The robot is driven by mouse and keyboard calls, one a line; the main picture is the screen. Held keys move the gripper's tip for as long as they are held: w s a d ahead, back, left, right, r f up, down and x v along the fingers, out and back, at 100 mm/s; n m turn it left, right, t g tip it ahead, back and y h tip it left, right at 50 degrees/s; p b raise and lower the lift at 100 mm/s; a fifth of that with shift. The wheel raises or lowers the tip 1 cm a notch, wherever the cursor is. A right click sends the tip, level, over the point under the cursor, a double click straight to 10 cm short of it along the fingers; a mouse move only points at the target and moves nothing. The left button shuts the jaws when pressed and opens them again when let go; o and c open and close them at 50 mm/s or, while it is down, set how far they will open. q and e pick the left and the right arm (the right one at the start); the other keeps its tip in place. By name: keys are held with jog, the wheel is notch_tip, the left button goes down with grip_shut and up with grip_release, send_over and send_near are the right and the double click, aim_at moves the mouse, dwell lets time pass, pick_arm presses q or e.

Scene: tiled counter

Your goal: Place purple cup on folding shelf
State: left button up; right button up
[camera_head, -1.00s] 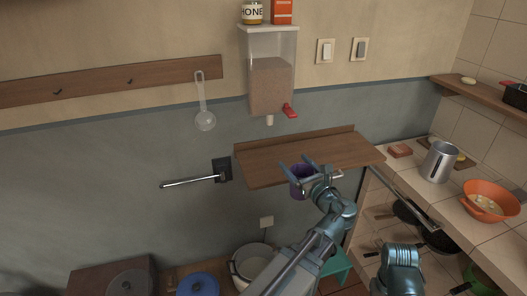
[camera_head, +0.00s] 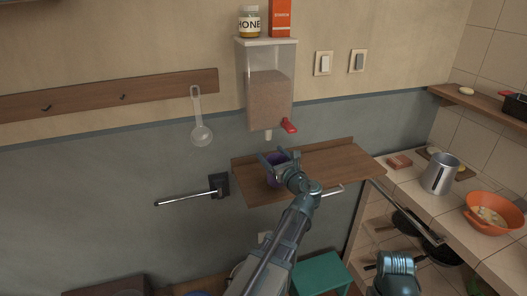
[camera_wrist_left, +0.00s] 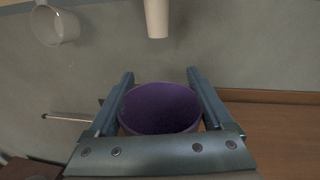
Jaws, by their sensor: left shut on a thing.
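The purple cup (camera_head: 274,178) is between the fingers of my left gripper (camera_head: 276,160), which is shut on it. In the left wrist view the cup (camera_wrist_left: 160,108) shows its round open rim between the two fingers (camera_wrist_left: 160,92), and its inside looks dark. The wooden folding shelf (camera_head: 335,165) sticks out flat from the wall. The cup is at the shelf's left part in the head view; I cannot tell whether it touches the board. The shelf (camera_wrist_left: 275,125) also shows right of the cup in the left wrist view. My right gripper is not in view.
A clear dispenser (camera_head: 267,85) with a red lever (camera_head: 289,126) hangs above the shelf, its spout (camera_wrist_left: 157,18) just beyond the cup. A scoop (camera_head: 201,130) and a metal bar (camera_head: 190,195) are on the wall. The shelf's right part is clear. A counter (camera_head: 410,180) holds a metal pot and orange bowl.

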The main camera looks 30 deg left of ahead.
pick_arm(q)
jog(key=shift+x, duration=1.1)
jog(key=w+a, duration=0.1)
jog(key=a, duration=0.1)
jog(key=w+a+f+b, duration=0.1)
jog(key=shift+w+a+f, duration=0.1)
jog(key=shift+w+a, duration=0.05)
jog(key=shift+a, duration=0.25)
jog(key=shift+f+b, duration=0.3)
jog(key=shift+b, duration=0.1)
jog(key=shift+d+r, duration=0.1)
jog(key=shift+r, duration=0.05)
jog(key=o, duration=1.1)
